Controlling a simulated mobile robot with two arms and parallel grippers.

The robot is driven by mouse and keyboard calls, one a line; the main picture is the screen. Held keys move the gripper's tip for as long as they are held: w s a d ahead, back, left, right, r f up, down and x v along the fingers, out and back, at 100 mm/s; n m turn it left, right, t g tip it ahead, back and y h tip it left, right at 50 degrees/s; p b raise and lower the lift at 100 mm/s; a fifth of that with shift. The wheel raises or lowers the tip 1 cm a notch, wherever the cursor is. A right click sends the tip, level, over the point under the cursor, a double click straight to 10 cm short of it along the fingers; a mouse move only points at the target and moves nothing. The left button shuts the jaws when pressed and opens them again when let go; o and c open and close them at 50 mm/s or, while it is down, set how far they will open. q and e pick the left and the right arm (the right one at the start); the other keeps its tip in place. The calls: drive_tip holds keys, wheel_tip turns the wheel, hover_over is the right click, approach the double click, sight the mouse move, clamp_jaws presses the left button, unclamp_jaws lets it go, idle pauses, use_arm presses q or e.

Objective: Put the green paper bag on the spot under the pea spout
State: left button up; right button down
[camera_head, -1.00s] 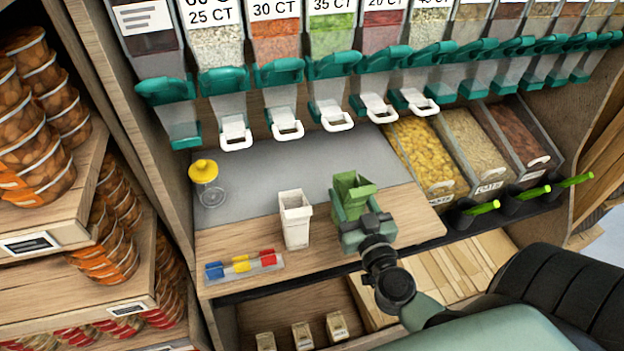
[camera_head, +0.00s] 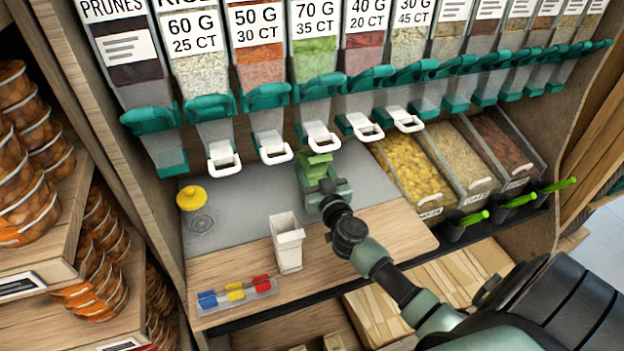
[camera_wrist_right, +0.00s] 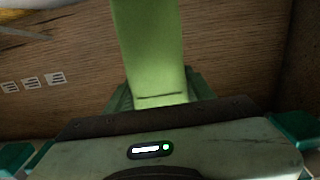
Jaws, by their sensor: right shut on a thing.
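The green paper bag (camera_head: 316,165) is held upright by my right gripper (camera_head: 322,188), over the grey mat (camera_head: 240,200) in the head view. Its top is just below the white-handled pea spout (camera_head: 320,137), under the bin of green peas (camera_head: 315,60). I cannot tell whether the bag touches the mat. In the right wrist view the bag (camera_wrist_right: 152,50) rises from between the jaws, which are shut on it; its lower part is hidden. My left gripper is not in view.
A white paper bag (camera_head: 287,245) stands on the wooden counter, left of my right arm. A jar with a yellow lid (camera_head: 191,198) and a tray of coloured clips (camera_head: 236,294) are further left. Open bins (camera_head: 415,180) stand to the right. The mat's left middle is clear.

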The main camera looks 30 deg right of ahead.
drive_tip(key=shift+w+f+b, duration=0.1)
drive_tip(key=shift+f+b, duration=1.4)
drive_tip(key=shift+f, duration=0.4)
drive_tip(key=shift+r, duration=0.15)
drive_tip(key=c, duration=0.6)
unclamp_jaws()
drive_tip(key=shift+o, duration=0.2)
drive_tip(key=shift+s+a, duration=0.1)
drive_tip(key=shift+s, duration=0.2)
drive_tip(key=v, duration=1.1)
drive_tip(key=shift+s, duration=0.2)
